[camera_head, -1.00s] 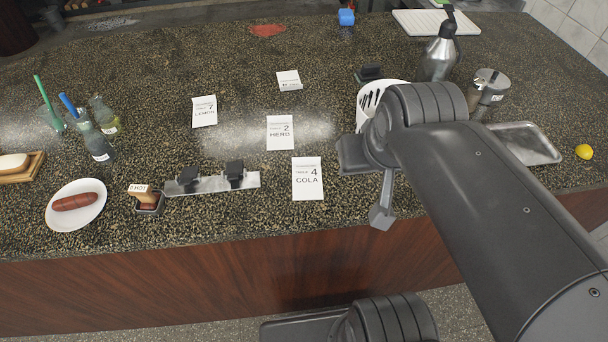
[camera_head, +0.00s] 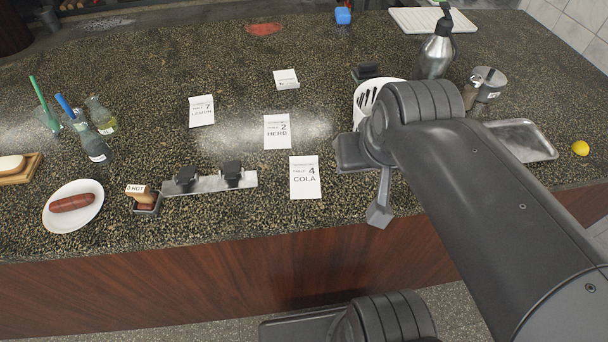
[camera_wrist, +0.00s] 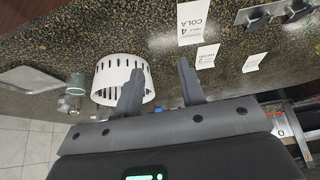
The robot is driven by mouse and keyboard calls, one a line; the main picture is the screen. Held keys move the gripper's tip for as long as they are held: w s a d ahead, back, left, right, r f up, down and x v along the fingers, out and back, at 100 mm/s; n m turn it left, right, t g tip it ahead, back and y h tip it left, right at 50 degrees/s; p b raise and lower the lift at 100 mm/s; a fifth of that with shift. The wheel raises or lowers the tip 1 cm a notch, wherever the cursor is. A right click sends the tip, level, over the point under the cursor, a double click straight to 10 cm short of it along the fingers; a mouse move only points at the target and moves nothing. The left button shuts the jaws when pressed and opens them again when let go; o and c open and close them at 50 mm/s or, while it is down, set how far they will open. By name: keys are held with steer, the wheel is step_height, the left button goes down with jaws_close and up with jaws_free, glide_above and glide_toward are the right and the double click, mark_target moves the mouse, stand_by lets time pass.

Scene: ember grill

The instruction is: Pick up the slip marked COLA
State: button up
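The white slip marked COLA, table 4 (camera_head: 305,178), lies flat on the speckled counter near its front edge, left of my arm in the head view. It also shows at the top of the wrist view (camera_wrist: 194,22), upside down. My gripper (camera_wrist: 158,82) shows two fingers spread apart with nothing between them in the wrist view. In the head view, my gripper (camera_head: 379,212) is partly hidden by my arm, to the right of the COLA slip and apart from it.
The HERB slip (camera_head: 277,132) and LEMON slip (camera_head: 201,111) lie behind COLA, with another slip (camera_head: 286,79) farther back. A metal rail with black clips (camera_head: 208,183) lies to its left. A white slotted container (camera_head: 366,97) stands behind my gripper. A metal tray (camera_head: 522,140) is at right.

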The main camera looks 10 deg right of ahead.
steer(key=c, duration=0.5)
steer(key=shift+c, duration=0.2)
steer(key=m+g, duration=0.8)
steer(key=m, duration=1.1)
glide_above(304, 161)
steer(key=w+d, duration=0.2)
steer(key=x, duration=0.3)
steer(key=w+x, duration=0.1)
steer(key=x, duration=0.3)
steer(key=w+x, duration=0.1)
steer(key=x, duration=0.3)
steer(key=shift+w+a+f, duration=0.1)
steer(key=shift+a+f, duration=0.1)
steer(key=shift+f, duration=0.05)
steer(key=shift+s+a+f, duration=0.2)
steer(key=shift+a+f, duration=0.05)
steer(key=shift+f, duration=0.65)
steer(key=shift+s+a+f, duration=0.2)
steer(key=shift+f, duration=0.7)
steer(key=shift+s+a+f, duration=0.2)
steer(key=shift+a+f, duration=0.05)
steer(key=shift+f, duration=0.6)
